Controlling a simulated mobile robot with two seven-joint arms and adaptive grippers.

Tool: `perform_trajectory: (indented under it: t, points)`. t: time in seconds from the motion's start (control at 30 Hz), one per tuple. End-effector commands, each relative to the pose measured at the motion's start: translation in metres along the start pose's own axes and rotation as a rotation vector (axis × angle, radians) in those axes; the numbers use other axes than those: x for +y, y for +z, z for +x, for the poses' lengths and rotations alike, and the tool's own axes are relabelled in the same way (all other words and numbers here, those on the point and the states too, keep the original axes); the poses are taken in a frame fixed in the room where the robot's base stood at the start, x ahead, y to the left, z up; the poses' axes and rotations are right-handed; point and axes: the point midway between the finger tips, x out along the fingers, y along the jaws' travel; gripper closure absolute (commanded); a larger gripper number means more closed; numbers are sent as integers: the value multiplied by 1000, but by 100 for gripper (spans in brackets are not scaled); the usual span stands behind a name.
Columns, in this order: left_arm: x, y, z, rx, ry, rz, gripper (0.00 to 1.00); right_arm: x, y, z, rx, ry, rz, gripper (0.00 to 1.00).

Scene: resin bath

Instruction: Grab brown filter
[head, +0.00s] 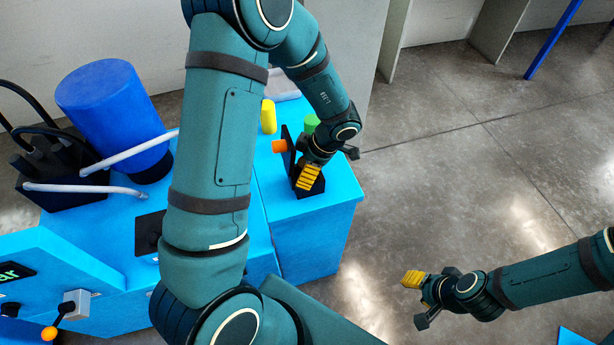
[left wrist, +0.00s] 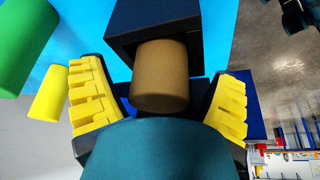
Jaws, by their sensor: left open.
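The brown filter (left wrist: 160,75) is a short cylinder. In the left wrist view it sticks out of a dark box-like holder (left wrist: 160,18). My left gripper (left wrist: 163,92) is open, with one yellow-padded finger on each side of the filter. Gaps show between the pads and the filter, so it is not gripped. In the head view my left gripper (head: 309,177) is low over the blue cabinet top, and I cannot make out the filter there. My right gripper (head: 418,298) hangs over the floor at the right, its fingers apart and empty.
A green cylinder (left wrist: 25,45) and a yellow cylinder (left wrist: 48,92) stand near the left finger. A large blue cylinder (head: 117,115) stands at the left.

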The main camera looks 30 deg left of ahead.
Motion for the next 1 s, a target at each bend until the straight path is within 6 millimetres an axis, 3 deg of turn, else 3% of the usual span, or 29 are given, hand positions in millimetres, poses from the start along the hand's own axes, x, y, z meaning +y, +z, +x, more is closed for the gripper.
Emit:
perform_trajectory:
  t: [0.17, 0.2, 0.4, 0.77, 1.0]
  points:
    - [0, 0, 0, 0, 1, 0, 12, 0, 0, -1, 1, 0, 0, 57]
    - [0, 0, 0, 0, 1, 0, 17, 0, 0, -1, 1, 0, 0, 57]
    - [0, 0, -1, 0, 1, 0, 87, 0, 0, -1, 1, 0, 0, 57]
    - [0, -1, -2, 0, 1, 0, 89, -1, 0, -2, 0, 0, 0, 57]
    - [1, -9, -21, -1, 2, -2, 89, -4, 0, -11, -4, 0, 1, 57]
